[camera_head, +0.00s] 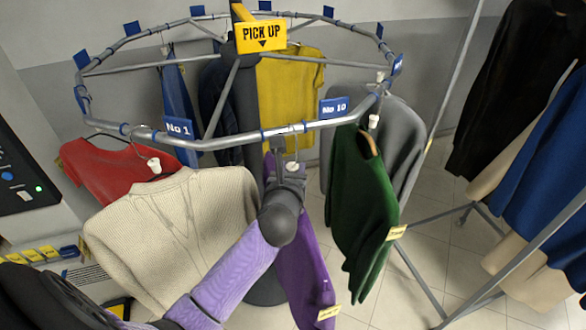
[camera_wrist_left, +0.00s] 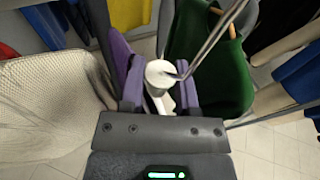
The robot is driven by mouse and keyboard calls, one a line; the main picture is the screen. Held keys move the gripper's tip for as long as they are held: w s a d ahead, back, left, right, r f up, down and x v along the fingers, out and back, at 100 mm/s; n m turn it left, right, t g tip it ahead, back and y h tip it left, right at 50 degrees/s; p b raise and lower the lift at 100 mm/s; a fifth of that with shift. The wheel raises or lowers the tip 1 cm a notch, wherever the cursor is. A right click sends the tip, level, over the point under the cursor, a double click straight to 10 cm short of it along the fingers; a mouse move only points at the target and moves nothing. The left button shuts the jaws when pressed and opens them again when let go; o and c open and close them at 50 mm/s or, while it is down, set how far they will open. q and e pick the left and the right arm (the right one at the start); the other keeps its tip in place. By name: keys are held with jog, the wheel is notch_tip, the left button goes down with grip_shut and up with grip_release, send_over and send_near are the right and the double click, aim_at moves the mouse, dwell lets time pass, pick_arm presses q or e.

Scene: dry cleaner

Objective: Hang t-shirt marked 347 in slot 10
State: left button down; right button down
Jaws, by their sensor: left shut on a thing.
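A purple t-shirt (camera_head: 306,268) hangs below my left gripper (camera_head: 288,166), with a yellow tag (camera_head: 328,313) too small to read. My left gripper is shut on the white neck of its hanger (camera_wrist_left: 160,74), just under the front rail. The hanger's hook reaches up to the rail; I cannot tell whether it bears on it. The t-shirt also shows at the left of the fingers in the left wrist view (camera_wrist_left: 119,62). The blue No 10 sign (camera_head: 334,107) stands on the round rail (camera_head: 225,141), right of the gripper. My arm hides part of the t-shirt. My right gripper is out of view.
A green garment (camera_head: 358,205) hangs close on the right, a cream knit (camera_head: 172,235) close on the left, and a red one (camera_head: 108,165) beyond it. The No 1 sign (camera_head: 179,128) is further left. A rack with dark and blue clothes (camera_head: 545,170) stands at the right.

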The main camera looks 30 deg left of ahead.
pick_arm(q)
jog(key=shift+w+a, duration=0.95)
jog(key=shift+a, duration=0.2)
jog(key=shift+w+a, duration=0.95)
jog(key=shift+a, duration=0.15)
jog(key=shift+f+b, duration=1.2)
jog(key=shift+f, duration=0.4)
jog(key=shift+f, duration=0.15)
jog(key=shift+c, duration=1.4)
grip_release()
jog(key=v, duration=1)
